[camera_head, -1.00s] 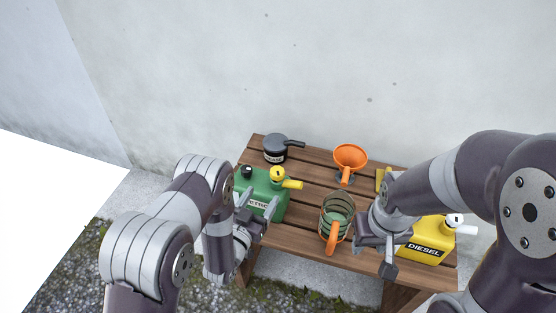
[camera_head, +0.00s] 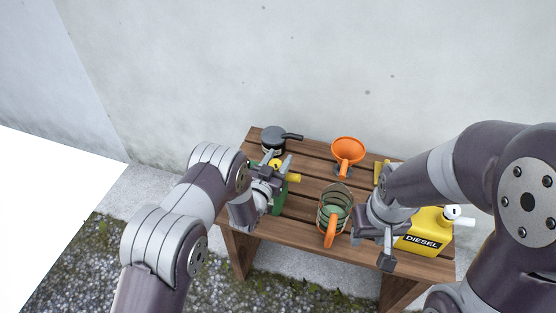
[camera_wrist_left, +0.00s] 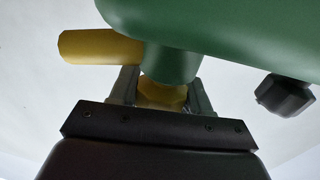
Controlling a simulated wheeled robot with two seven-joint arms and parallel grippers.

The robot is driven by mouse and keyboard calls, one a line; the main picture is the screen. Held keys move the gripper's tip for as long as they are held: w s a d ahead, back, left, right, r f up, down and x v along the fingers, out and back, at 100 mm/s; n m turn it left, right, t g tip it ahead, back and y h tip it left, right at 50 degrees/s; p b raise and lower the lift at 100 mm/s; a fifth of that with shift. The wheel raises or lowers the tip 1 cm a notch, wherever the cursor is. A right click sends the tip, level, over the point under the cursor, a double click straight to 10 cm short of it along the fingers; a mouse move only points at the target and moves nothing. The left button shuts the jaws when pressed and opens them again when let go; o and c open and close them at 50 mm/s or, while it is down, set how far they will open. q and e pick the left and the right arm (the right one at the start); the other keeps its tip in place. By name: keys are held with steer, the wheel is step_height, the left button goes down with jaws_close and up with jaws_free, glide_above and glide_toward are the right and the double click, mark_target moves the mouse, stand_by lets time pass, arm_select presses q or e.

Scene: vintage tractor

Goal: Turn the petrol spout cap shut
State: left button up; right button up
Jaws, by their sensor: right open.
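The green petrol can (camera_head: 281,197) stands at the left of the wooden bench, partly hidden behind my left gripper (camera_head: 274,163). Its yellow spout (camera_head: 293,178) points right in the head view. In the left wrist view the can (camera_wrist_left: 220,25) fills the top and the yellow spout (camera_wrist_left: 100,46) sticks out to the left. The yellow spout cap (camera_wrist_left: 162,95) lies between the two fingers of my left gripper (camera_wrist_left: 162,92). The fingers look close to its sides; I cannot tell whether they press on it. My right gripper (camera_head: 373,244) is open, near the diesel can.
A yellow diesel can (camera_head: 425,236) stands at the bench's right. A dark pot-like can (camera_head: 273,139) stands at the back left. The wall (camera_head: 300,60) is close behind.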

arm_select(q)
steer(key=c, duration=0.4)
steer(key=shift+c, duration=0.2)
steer(key=shift+s+d+f+m+g+h+b, duration=0.1)
steer(key=shift+m+g+h+b, duration=0.75)
steer(key=shift+h, duration=0.3)
steer(key=shift+d+f+m+g+h+b, duration=0.1)
steer(key=shift+m+g+h+b, duration=0.55)
steer(key=shift+m+h, duration=0.4)
steer(key=shift+s+d+r+m+g+h+b, duration=0.1)
steer(key=shift+m+g+h+b, duration=0.35)
steer(key=shift+m+g+h, duration=0.25)
steer(key=shift+s+d+r+m+g+h+b, duration=0.1)
steer(key=shift+m+g+h+b, duration=0.35)
steer(key=shift+g+h, duration=0.35)
steer(key=o, duration=1)
